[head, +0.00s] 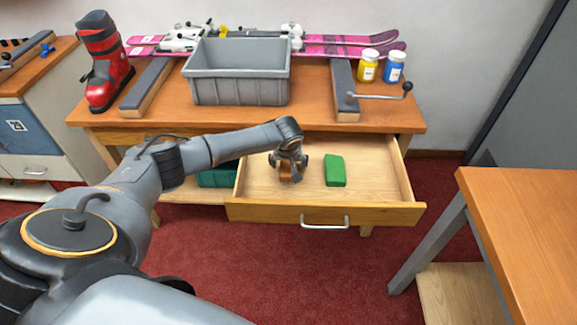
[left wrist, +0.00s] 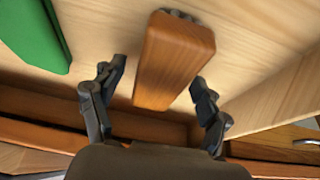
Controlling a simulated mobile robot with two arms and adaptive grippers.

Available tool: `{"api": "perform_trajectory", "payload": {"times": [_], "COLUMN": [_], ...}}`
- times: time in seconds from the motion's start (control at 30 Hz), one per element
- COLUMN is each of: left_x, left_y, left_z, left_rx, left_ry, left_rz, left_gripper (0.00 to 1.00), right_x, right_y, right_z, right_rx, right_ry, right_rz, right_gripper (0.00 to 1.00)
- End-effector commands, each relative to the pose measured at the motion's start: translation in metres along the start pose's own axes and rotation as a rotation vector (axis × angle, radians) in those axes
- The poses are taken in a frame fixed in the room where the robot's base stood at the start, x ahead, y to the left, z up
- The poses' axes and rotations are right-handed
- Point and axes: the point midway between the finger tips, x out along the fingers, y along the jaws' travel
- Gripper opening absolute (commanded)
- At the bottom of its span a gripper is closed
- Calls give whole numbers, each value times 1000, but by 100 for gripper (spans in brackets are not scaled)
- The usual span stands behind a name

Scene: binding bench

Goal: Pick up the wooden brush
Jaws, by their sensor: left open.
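The wooden brush (left wrist: 174,62) is an orange-brown wooden block with a strip of dark bristles just showing at its far end in the left wrist view. It lies in the open drawer, and in the head view a small part of the brush (head: 286,178) shows under my left gripper (head: 289,163). My left gripper also shows in the left wrist view (left wrist: 155,95), open, with one finger on each side of the brush and a gap on both sides. My right gripper is not in view.
A green block (head: 335,170) lies in the drawer (head: 385,190) to the right of the brush; it also shows in the left wrist view (left wrist: 35,35). Drawer walls surround them. A grey bin (head: 238,85) stands on the bench above. Another table (head: 530,230) is at right.

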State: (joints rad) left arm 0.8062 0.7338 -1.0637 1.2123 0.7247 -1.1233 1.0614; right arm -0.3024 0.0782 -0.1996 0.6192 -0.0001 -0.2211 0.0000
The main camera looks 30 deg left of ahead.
Motion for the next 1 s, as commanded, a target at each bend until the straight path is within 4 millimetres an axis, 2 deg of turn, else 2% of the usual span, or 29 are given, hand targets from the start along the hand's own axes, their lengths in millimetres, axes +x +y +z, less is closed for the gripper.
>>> {"api": "perform_trajectory", "payload": {"times": [0.33,0.63,1.0], "left_x": [1,1,-2], "left_y": [0,0,0], "left_z": [0,1,-1], "left_rx": [-1,-1,0], "left_ry": [0,-1,2], "left_rz": [0,0,1], "left_gripper": [75,14,13], "right_x": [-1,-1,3], "right_y": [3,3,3], "right_z": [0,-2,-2], "right_rx": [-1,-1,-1], "right_ry": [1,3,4], "right_rz": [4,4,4], "right_gripper": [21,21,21]}}
